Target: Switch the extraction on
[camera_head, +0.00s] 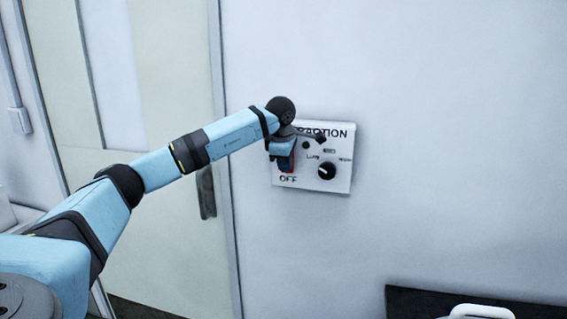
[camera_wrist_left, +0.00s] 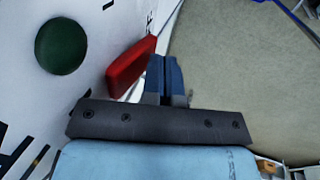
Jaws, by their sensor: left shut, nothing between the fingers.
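The white extraction panel (camera_head: 340,183) is on the wall, with "OFF" printed low on its left and the end of "EXTRACTION" along its top. A red switch lever (camera_wrist_left: 131,67) sticks out from the panel in the left wrist view; in the head view my wrist hides most of it. A dark green round lamp (camera_wrist_left: 61,46) sits beside the lever, unlit as far as I can tell. My left gripper (camera_wrist_left: 166,72) is shut and empty, its blue fingertips right beside the red lever. I cannot tell whether they touch it. My right gripper is not in view.
A black round knob (camera_head: 326,170) is on the panel's right. A pale door (camera_head: 170,230) with a dark handle (camera_head: 207,192) is left of the panel. A dark surface (camera_head: 410,302) with a white handled object (camera_head: 482,312) is at lower right. The wall right of the panel is bare.

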